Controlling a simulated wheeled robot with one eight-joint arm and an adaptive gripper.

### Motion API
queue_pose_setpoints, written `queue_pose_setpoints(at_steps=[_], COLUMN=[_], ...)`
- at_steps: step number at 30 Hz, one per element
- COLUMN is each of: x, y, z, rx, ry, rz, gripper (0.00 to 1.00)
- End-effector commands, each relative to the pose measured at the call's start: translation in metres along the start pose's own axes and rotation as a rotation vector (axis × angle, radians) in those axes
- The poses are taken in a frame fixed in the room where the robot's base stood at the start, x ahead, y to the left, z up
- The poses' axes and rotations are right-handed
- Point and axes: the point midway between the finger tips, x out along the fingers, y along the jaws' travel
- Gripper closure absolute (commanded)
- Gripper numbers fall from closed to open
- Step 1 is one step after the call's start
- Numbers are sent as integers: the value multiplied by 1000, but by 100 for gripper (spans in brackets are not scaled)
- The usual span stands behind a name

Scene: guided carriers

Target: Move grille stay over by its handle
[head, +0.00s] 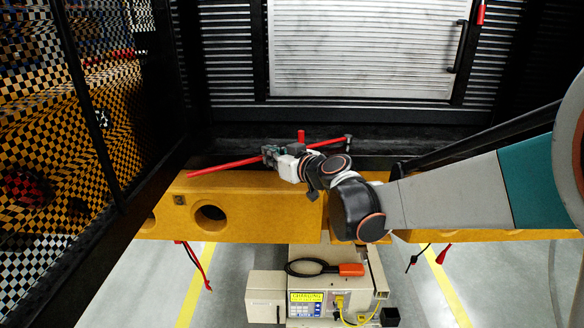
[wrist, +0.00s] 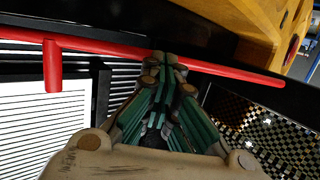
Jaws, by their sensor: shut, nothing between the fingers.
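The grille stay is a long red rod (head: 222,166) lying slantwise along the dark ledge above the yellow beam. Its right end meets a black fitting (head: 348,138), and a short red stub, apparently its handle (head: 301,135), stands up from it. In the wrist view the rod (wrist: 235,72) crosses the picture, with the stub (wrist: 52,68) at left. My gripper (head: 267,153) is at the rod, left of the stub in the head view. Its closed fingertips (wrist: 164,60) overlap the rod in the wrist view, but the rod is not held. I cannot tell whether they touch it.
A louvred grille panel (head: 360,45) stands behind, with a black handle (head: 459,50) at its right. A yellow beam (head: 260,205) runs below my arm. A checkered mesh wall (head: 65,120) closes the left. A charger box (head: 310,300) stands below the beam.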

Motion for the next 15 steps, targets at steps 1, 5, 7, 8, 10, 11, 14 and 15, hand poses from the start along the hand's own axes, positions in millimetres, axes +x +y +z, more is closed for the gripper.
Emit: queue_pose_setpoints(at_steps=[1,5,7,8,10,11,14,15], x=[11,25,27,28,28,28,28,28], y=[1,2,3,3,3,2,2,2], z=[1,-4,-6,-6,-6,-6,-6,-6], rx=[-1,1,1,1,1,1,1,1], ry=[0,1,1,1,1,1,0,0], rz=[0,1,1,1,1,1,0,0], gripper=[100,100,100,100,100,100,100,100])
